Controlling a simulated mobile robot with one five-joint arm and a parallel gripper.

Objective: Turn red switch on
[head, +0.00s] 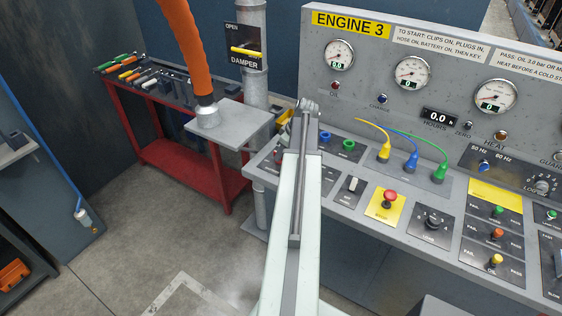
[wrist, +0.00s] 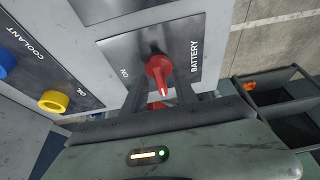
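The red switch (wrist: 158,70) is a tapered red handle on a dark plate (wrist: 125,45) marked BATTERY, with ON lettered at the plate's left in the wrist view. The handle points toward the camera, not toward the ON label. My gripper (wrist: 160,92) has its two dark fingers apart, one on each side of the handle. I see no clear contact between fingers and handle.
The console (head: 315,75) carries gauges, cables and a red stop button (head: 390,197). A red tool bench (head: 190,170) stands behind; floor (head: 140,250) is clear at left.

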